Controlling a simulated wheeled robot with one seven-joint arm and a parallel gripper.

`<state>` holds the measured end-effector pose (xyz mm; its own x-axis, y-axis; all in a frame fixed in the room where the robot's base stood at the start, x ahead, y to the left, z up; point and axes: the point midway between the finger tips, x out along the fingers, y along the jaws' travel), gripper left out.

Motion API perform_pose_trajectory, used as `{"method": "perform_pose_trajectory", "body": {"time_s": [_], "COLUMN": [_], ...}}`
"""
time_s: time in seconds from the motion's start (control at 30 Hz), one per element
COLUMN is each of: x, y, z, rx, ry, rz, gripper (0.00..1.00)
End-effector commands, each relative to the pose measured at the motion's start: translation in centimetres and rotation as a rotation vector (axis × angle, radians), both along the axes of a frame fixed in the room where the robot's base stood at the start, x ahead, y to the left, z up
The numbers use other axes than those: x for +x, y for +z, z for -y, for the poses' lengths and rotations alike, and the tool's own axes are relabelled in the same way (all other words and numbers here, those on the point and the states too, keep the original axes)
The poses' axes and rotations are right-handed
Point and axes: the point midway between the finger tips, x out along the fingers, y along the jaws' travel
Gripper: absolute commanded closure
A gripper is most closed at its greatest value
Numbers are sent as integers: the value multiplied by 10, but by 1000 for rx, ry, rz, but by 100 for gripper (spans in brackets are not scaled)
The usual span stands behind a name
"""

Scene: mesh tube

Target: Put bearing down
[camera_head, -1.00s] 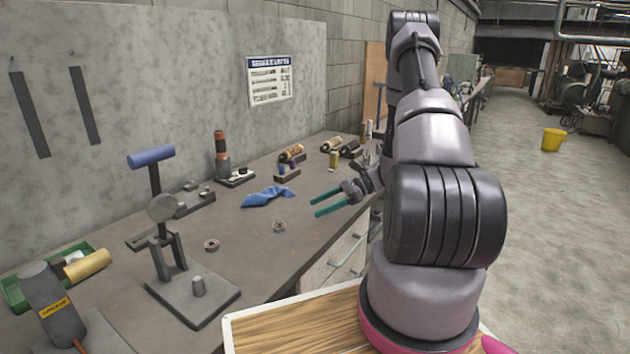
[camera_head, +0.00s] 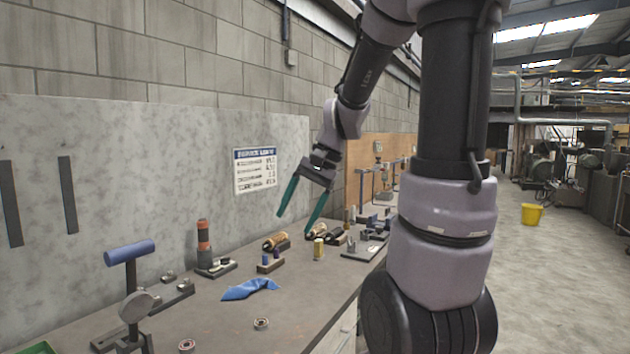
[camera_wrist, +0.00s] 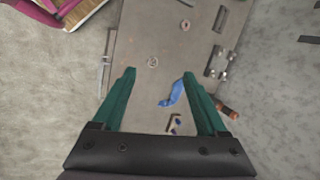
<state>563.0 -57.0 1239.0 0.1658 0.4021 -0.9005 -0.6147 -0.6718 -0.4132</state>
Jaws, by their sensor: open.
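My gripper (camera_head: 296,214) is open and empty, raised above the workbench, its two green fingers spread and pointing down. One bearing (camera_head: 261,323) lies flat on the bench in front of the blue cloth; it is a small ring. A second ring-shaped bearing (camera_head: 187,346) lies to its left at the bottom of the head view. In the wrist view one bearing (camera_wrist: 153,62) lies on the bench beyond the fingertips, and the gripper (camera_wrist: 161,72) is well above it. Another small ring (camera_wrist: 185,24) shows farther up. Nothing is between the fingers.
A blue cloth (camera_head: 249,289) lies on the workbench (camera_head: 222,320). A press with a blue handle (camera_head: 130,252) stands at left. Several cylinders and small fixtures, including a gold cylinder (camera_head: 319,249), stand towards the back. The bench's front middle is mostly clear.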

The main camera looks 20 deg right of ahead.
Motion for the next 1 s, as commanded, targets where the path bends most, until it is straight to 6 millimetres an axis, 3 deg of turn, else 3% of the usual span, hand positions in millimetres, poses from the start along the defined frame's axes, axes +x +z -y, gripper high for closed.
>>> {"method": "perform_pose_trajectory", "body": {"time_s": [0.03, 0.2, 0.4, 0.6, 1.0], "x": [-13, -51, -83, -95, -95], "y": [16, 52, 79, 88, 88], "z": [-3, -4, -2, 0, 0], "rx": [-47, -193, -311, -353, -354], "ry": [34, 123, 184, 203, 202], "rz": [69, 271, 457, 527, 527], "gripper": [25, 25, 25, 25, 25]}}
